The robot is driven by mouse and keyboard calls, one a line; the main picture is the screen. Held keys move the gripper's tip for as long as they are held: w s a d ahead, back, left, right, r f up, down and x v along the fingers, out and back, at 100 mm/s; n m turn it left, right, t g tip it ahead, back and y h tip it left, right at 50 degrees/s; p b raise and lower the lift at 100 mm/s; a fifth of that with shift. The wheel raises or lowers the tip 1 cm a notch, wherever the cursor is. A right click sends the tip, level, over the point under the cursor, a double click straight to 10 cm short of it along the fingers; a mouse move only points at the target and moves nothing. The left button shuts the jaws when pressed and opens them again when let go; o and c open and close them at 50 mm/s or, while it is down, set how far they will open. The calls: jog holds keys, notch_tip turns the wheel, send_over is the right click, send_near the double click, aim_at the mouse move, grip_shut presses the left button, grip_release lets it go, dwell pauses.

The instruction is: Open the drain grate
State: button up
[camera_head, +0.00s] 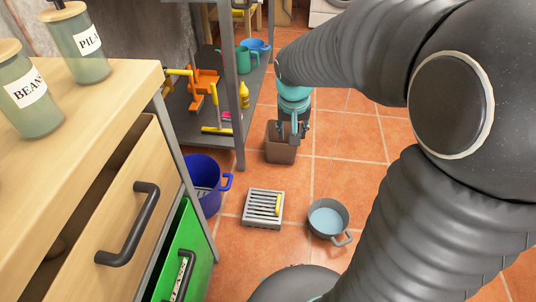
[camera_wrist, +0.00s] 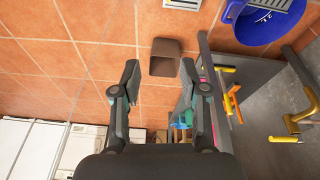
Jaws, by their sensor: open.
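The drain grate (camera_head: 262,209) is a light grey slatted square lying on the tiled floor, right of the blue bucket. A small yellow piece (camera_head: 278,205) shows at its right side; I cannot tell whether it is attached. The grate looks flat on the floor. In the wrist view, a pale slatted edge, likely the grate (camera_wrist: 183,4), shows at the top and is mostly cut off. My gripper (camera_wrist: 160,72) is open and empty, its fingers spread. In the head view, my gripper (camera_head: 294,128) is at the brown bin, well beyond the grate.
The brown bin (camera_head: 281,150) stands on the floor; it also shows between my fingers (camera_wrist: 164,58). A grey pot (camera_head: 342,236) stands right of the grate, a blue bucket (camera_head: 205,200) left. A metal shelf (camera_head: 238,130) and an open wooden drawer (camera_head: 125,235) border the left.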

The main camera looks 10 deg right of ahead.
jog(key=w+a+f+g, duration=0.1)
jog(key=w+f, duration=0.4)
jog(key=f, duration=0.2)
jog(key=w+f+g, duration=0.1)
jog(key=w+f, duration=0.3)
jog(key=f, duration=0.4)
jog(key=m+g+h, duration=0.1)
jog(key=m, duration=0.1)
send_near(278, 200)
jog(key=f, duration=0.3)
jog(key=d+f, duration=0.1)
jog(key=f, duration=0.1)
jog(key=f+b, duration=0.1)
jog(key=f, duration=0.2)
jog(key=shift+d+f, duration=0.3)
grip_shut()
